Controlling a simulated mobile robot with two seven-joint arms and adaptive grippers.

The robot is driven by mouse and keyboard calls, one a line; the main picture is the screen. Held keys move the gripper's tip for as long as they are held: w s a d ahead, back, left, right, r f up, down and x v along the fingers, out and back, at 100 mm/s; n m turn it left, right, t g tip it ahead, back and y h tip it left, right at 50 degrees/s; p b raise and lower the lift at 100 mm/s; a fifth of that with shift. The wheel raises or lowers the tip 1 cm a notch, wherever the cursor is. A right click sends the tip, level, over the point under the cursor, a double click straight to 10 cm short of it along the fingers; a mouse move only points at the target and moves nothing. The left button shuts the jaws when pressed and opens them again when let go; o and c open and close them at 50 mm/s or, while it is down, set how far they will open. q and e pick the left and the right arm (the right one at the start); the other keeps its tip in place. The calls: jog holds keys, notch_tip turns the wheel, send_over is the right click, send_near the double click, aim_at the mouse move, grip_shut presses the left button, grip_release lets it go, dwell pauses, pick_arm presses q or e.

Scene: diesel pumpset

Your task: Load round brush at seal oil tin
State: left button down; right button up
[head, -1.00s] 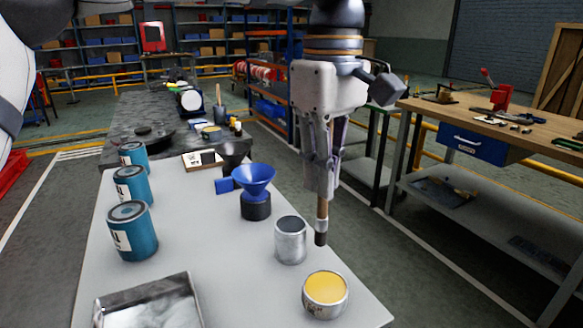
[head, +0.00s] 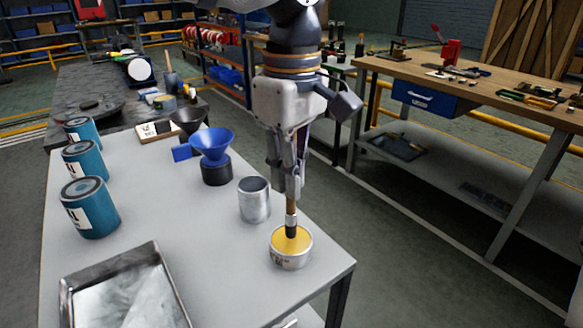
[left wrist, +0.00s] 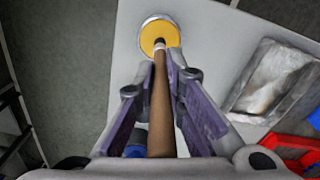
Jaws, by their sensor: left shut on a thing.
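My left gripper (head: 288,180) is shut on the wooden handle of the round brush (head: 291,222), which hangs upright with its dark bristles down. The seal oil tin (head: 290,258) is an open tin with yellow contents near the table's right front corner. The brush tip is over the yellow surface in the head view; whether it touches or dips in I cannot tell. In the left wrist view the brush handle (left wrist: 161,105) runs between the fingers (left wrist: 160,75) toward the yellow tin (left wrist: 153,30). My right gripper is not in view.
A grey empty-looking can (head: 254,203) stands just behind the tin. A blue funnel (head: 213,145) on a black base is farther back. Several teal cans (head: 90,210) line the left side. A metal tray (head: 125,290) lies at the front left. A wooden workbench (head: 470,85) stands at right.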

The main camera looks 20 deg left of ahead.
pick_arm(q)
jog(key=shift+f, duration=0.6)
dwell(1.5)
